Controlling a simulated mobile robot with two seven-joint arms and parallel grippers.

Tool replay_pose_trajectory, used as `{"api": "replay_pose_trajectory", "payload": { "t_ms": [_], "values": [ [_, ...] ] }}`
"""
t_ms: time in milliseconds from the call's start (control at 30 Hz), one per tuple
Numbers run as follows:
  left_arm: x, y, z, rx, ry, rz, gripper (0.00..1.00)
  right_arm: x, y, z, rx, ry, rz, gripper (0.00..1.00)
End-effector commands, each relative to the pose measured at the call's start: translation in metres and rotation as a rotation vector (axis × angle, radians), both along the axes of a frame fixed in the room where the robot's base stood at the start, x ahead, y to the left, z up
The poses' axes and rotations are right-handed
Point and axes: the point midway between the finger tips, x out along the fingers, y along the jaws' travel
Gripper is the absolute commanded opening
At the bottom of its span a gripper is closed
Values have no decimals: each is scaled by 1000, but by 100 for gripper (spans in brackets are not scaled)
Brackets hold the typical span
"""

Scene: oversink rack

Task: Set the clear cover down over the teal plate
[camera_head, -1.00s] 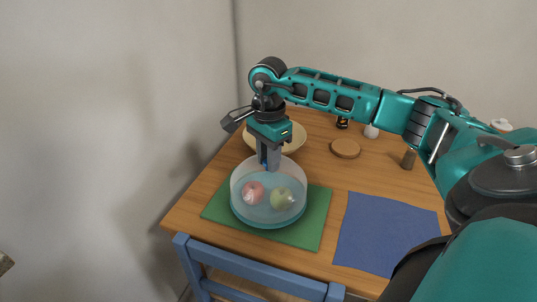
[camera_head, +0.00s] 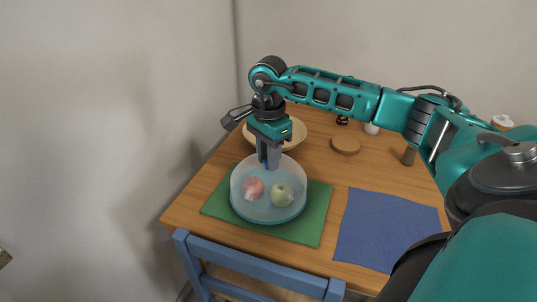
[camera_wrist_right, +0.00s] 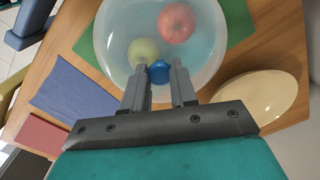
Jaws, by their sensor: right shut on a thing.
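My right gripper (camera_head: 268,163) points down and is shut on the blue knob (camera_wrist_right: 159,72) of the clear cover. The clear cover (camera_head: 243,205) is a see-through dome, upright and over the teal plate (camera_head: 268,222). The teal plate shows only as a tinted round base through the cover, on the green mat. A red apple (camera_head: 253,188) and a green apple (camera_head: 282,195) lie under the cover. The cover's rim looks at or very near the plate; I cannot tell whether it touches. My left gripper is not in view.
The green mat (camera_head: 316,215) lies at the table's near left, with a blue cloth (camera_head: 385,230) to its right. A cream bowl (camera_head: 294,140) stands just behind the cover. A round brown coaster (camera_head: 345,145) lies farther back. A blue chair (camera_head: 255,270) stands at the front edge.

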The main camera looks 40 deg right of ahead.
Motion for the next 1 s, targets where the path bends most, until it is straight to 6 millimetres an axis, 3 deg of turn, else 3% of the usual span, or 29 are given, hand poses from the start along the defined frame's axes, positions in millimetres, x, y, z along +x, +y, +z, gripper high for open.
{"api": "replay_pose_trajectory", "payload": {
  "t_ms": [267, 300, 600, 967, 1000],
  "values": [
    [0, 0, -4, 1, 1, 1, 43, 0, 0, -5, 0, 0, 0, 0],
    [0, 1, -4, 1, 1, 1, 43, 0, 0, -5, 0, 0, 0, 28],
    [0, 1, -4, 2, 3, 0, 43, 0, 0, -4, 0, 0, 0, 57],
    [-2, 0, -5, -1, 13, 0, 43, 0, 0, -5, 0, 0, 0, 57],
    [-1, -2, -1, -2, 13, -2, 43, 1, 0, 3, 0, -3, 0, 57]
  ]
}}
